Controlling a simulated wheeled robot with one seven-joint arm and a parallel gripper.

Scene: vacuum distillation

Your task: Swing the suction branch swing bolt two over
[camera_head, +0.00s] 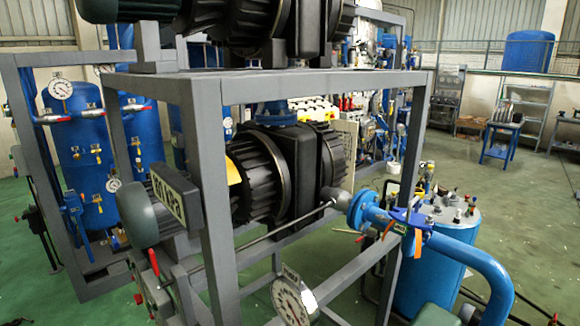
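A blue suction branch pipe (465,247) comes from the lower right and meets the pump side at a blue flange (358,208). A darker blue clamp-like fitting (412,218) sits on the pipe to the right of the flange. A small red handle or bolt (388,229) and an orange tag-like piece (418,243) are beside this fitting. They are too small for me to tell which part is swing bolt two or how it is turned. My gripper is not in view.
A grey frame (207,190) surrounds the black pump (265,175). A dial gauge (290,302) is low in front. A blue tank (435,265) with small fittings on top stands behind the pipe. Open green floor (530,190) lies to the right.

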